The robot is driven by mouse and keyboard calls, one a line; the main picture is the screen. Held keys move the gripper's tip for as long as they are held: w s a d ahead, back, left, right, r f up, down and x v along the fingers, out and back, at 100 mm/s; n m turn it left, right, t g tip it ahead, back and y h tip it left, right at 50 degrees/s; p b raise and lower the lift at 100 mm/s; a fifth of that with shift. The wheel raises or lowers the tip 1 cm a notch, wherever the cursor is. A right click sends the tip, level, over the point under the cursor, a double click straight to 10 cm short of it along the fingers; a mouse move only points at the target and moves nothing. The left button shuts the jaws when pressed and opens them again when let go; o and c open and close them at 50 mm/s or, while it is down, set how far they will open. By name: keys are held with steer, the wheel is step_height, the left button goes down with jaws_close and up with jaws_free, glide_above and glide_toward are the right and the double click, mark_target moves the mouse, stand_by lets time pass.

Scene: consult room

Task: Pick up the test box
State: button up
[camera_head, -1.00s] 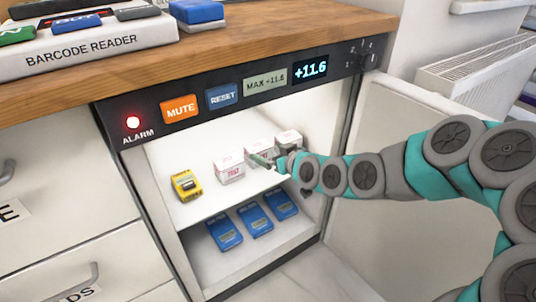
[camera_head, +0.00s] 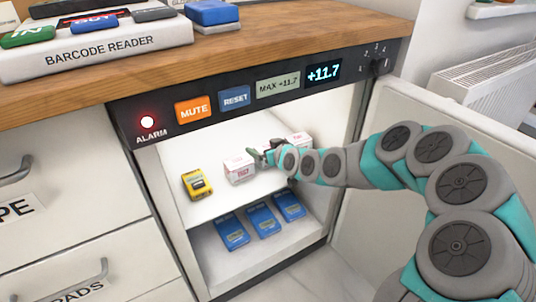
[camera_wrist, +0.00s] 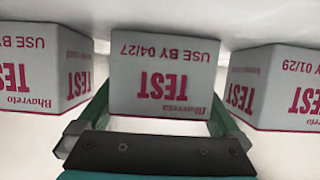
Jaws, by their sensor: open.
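Three white test boxes with red print stand in a row on the upper shelf of the open fridge. In the wrist view the middle box (camera_wrist: 165,75) reads "USE BY 04/27", upside down. Its neighbours are a left box (camera_wrist: 40,70) and a right box (camera_wrist: 280,88) marked "01/29". My gripper (camera_wrist: 160,98) is open, with one green finger at each side of the middle box; whether they touch it I cannot tell. In the head view my gripper (camera_head: 258,154) reaches in beside the near box (camera_head: 240,168) and partly hides the boxes behind.
A yellow device (camera_head: 196,184) stands left on the same shelf (camera_head: 205,210). Several blue packs (camera_head: 263,219) lie on the lower shelf. The open door (camera_head: 375,225) is at the right, below my arm. The wooden counter (camera_head: 300,45) overhangs the fridge.

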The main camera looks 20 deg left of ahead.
steer(key=shift+w, duration=0.1)
steer(key=c, duration=1.1)
